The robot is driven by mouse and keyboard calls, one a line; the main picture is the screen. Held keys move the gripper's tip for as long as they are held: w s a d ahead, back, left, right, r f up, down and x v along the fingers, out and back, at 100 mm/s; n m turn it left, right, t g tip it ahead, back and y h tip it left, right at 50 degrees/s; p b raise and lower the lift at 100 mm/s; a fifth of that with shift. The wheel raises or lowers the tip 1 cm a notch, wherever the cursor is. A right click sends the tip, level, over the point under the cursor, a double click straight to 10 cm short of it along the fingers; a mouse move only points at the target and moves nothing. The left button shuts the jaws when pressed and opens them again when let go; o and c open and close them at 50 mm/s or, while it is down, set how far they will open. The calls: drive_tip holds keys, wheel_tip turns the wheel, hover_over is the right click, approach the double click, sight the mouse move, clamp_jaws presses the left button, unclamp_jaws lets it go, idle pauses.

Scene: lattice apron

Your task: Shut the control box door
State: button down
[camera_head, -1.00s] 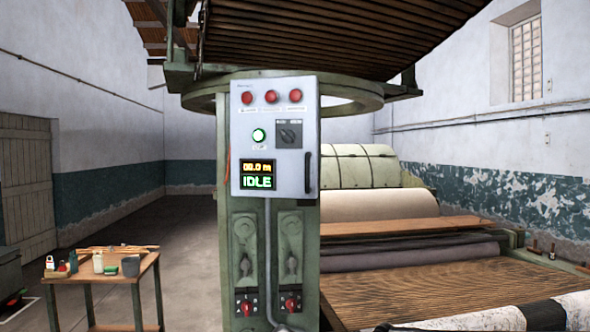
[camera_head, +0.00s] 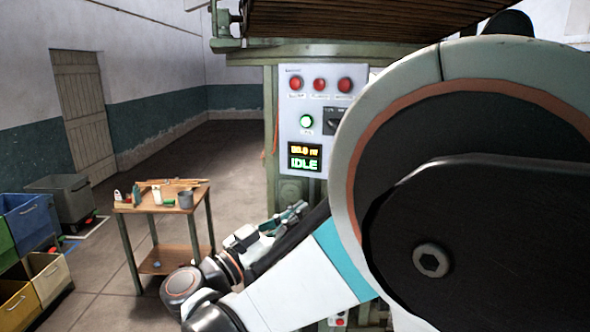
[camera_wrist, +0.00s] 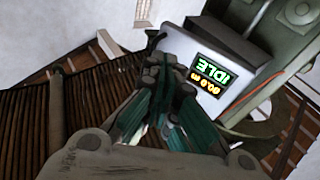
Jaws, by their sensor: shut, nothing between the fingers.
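The control box (camera_head: 300,130) is a pale grey box on a green column, with red lamps, a lit green button, a dark switch and a display reading IDLE. My arm hides its right side and handle in the head view. In the wrist view the box (camera_wrist: 228,70) appears upside down, just beyond the fingers. I cannot tell how far its door stands open. My gripper (camera_head: 298,210) is shut and empty, below the box in the head view. In the wrist view its fingers (camera_wrist: 168,78) are together, close to the box's face; I cannot tell whether they touch it.
A small wooden table (camera_head: 165,205) with bottles and a grey cup stands left of my gripper. Coloured bins (camera_head: 30,225) and a dark grey box (camera_head: 62,197) are further left. Dark slats (camera_head: 340,18) hang overhead. The floor behind the table is clear.

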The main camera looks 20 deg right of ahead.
drive_tip(key=r+p+x, duration=0.1)
drive_tip(key=p+x, duration=0.2)
drive_tip(key=x, duration=1)
drive_tip(key=shift+s+r, duration=0.2)
drive_tip(key=shift+s, duration=0.1)
